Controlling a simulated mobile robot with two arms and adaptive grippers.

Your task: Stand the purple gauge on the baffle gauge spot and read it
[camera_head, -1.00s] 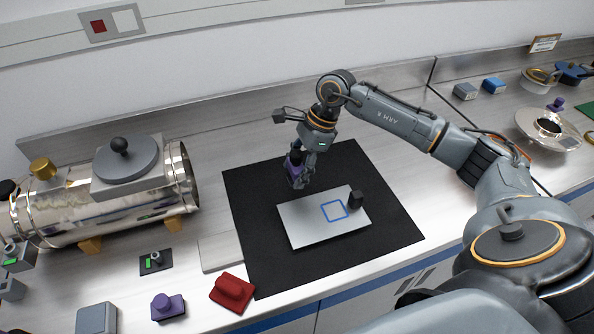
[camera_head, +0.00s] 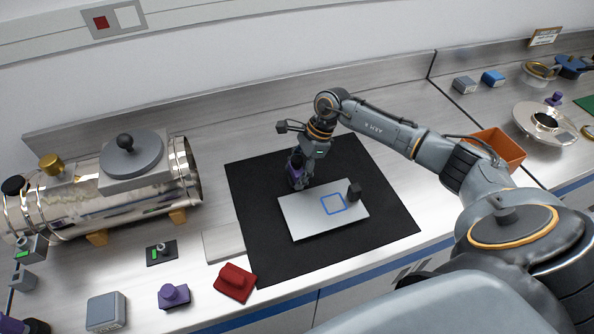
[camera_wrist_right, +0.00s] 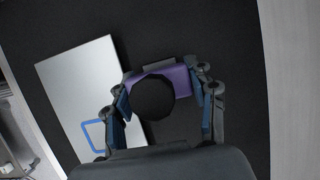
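The purple gauge (camera_head: 295,177) is between the fingers of my right gripper (camera_head: 302,172), at the far left edge of the metal plate. In the right wrist view, the fingers of the right gripper (camera_wrist_right: 163,103) press on both sides of the purple gauge (camera_wrist_right: 178,77), whose round black top faces the camera. The baffle plate (camera_head: 300,215) lies flat on a black mat. The gauge spot, a blue square outline (camera_head: 333,204), is on the plate's right half and also shows in the wrist view (camera_wrist_right: 88,134). Whether the gauge touches the mat is unclear. My left gripper is not in view.
A small black block (camera_head: 354,191) stands on the plate beside the blue square. The black mat (camera_head: 385,220) is otherwise bare. A red block (camera_head: 235,283), another purple knobbed block (camera_head: 173,296) and a shiny cylinder (camera_head: 70,200) are left. An orange bin (camera_head: 497,150) is right.

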